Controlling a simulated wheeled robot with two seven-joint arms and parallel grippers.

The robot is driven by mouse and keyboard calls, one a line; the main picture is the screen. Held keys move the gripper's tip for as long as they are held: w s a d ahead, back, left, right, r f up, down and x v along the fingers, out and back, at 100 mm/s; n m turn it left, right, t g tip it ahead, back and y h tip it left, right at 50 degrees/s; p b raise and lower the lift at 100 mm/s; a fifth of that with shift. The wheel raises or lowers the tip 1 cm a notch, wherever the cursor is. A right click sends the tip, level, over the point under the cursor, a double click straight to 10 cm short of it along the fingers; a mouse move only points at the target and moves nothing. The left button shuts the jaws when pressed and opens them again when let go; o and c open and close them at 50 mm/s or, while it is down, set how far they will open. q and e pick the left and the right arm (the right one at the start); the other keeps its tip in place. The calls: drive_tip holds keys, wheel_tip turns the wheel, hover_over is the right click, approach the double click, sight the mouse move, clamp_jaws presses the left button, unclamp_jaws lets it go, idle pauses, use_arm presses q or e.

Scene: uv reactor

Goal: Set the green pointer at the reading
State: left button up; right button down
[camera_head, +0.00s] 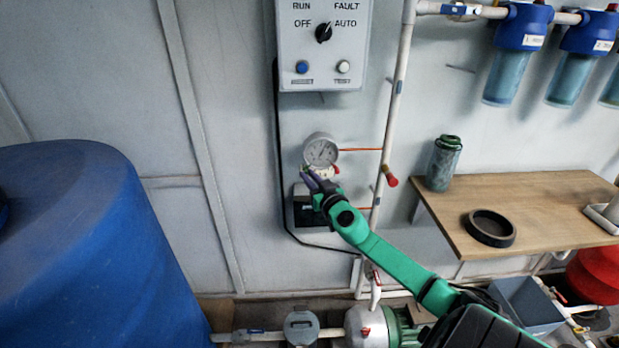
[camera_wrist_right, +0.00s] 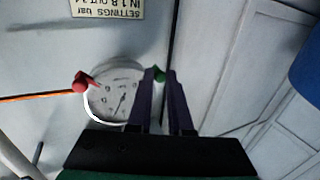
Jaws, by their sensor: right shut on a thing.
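A round white gauge (camera_head: 320,151) with a dark needle hangs on the wall below the control box. In the right wrist view the gauge (camera_wrist_right: 112,102) appears upside down, and a red pointer (camera_wrist_right: 84,82) stands at its rim on the left. My right gripper (camera_head: 313,179) reaches the gauge's lower left edge. In the wrist view its two dark fingers (camera_wrist_right: 161,78) are shut on the green pointer (camera_wrist_right: 159,74) at the other side of the rim. The fingers hide most of this pointer. The scale is too small to read surely. My left gripper is out of view.
An upside-down settings plate (camera_wrist_right: 107,8) shows "IN 1.8"; its OUT value is unclear. The control box (camera_head: 320,60) is above the gauge. A white pipe (camera_head: 392,110) runs to its right, then a wooden shelf (camera_head: 545,200). A blue tank (camera_head: 80,250) stands left.

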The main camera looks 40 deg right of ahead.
idle(0.4)
wheel_tip(320, 180, up, 6)
drive_tip(key=w+a+m+t+h+b, duration=0.1)
drive_tip(key=m+t+h+b, duration=0.1)
drive_tip(key=m+h+b, duration=0.4)
drive_tip(key=shift+a+r+m+b, duration=0.25)
drive_tip(key=shift+m+b, duration=1.95)
drive_tip(key=shift+m, duration=3)
drive_tip(key=c, duration=0.8)
unclamp_jaws()
drive_tip(key=shift+c, duration=0.2)
